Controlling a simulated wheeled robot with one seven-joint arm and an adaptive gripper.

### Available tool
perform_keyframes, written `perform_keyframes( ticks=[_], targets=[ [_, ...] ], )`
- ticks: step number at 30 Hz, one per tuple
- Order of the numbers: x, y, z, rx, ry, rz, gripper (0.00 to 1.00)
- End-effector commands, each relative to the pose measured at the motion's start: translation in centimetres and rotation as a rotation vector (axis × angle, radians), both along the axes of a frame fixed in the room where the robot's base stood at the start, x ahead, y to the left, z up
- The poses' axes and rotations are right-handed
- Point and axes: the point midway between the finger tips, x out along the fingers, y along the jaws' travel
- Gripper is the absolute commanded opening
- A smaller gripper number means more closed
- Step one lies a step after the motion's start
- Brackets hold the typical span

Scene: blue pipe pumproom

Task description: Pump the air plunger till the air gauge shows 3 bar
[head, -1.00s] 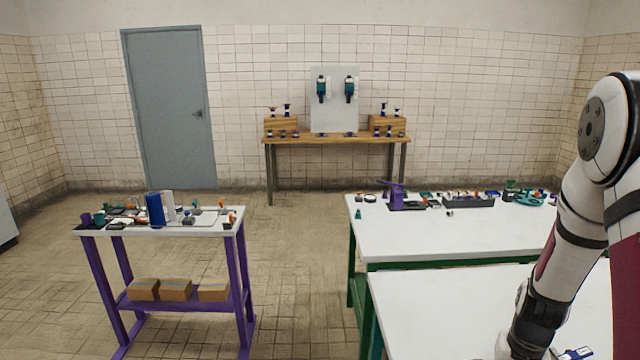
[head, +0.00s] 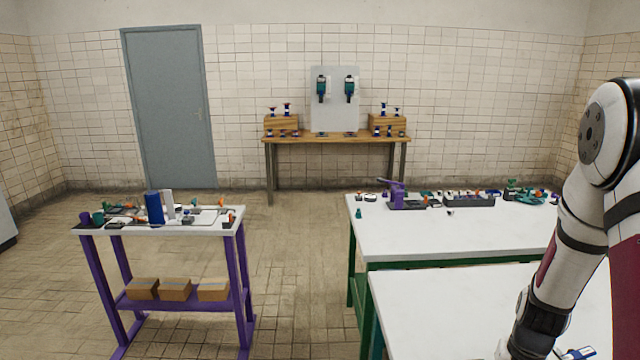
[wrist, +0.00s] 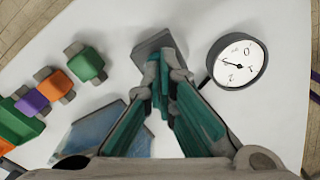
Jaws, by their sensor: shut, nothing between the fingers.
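In the wrist view my gripper (wrist: 166,82) has its teal fingers closed together with nothing between them. The fingertips are over or against the near edge of a dark grey block (wrist: 153,44), which may be the air plunger's top; I cannot tell if they touch. The round white air gauge (wrist: 237,62) with a dark rim lies just right of the fingertips. Its dark needle points to the left of the dial; the reading is too small to be sure of. In the head view the gripper, block and gauge are not clearly seen.
Left of the fingers in the wrist view are a green block (wrist: 86,64), a purple and orange row (wrist: 42,92) and a blue panel (wrist: 100,135). The head view shows a white table (head: 455,230) with small parts along its back edge and a cart (head: 165,230) at left.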

Motion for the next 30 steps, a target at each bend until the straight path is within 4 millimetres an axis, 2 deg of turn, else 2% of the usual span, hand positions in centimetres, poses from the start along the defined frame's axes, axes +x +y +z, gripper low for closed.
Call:
perform_keyframes(
  ticks=[7,30],
  targets=[
    [-0.1,0.0,0.2,0.0,0.001,0.0,0.0],
    [-0.1,0.0,6.6,0.0,-0.001,0.001,0.0]
  ],
)
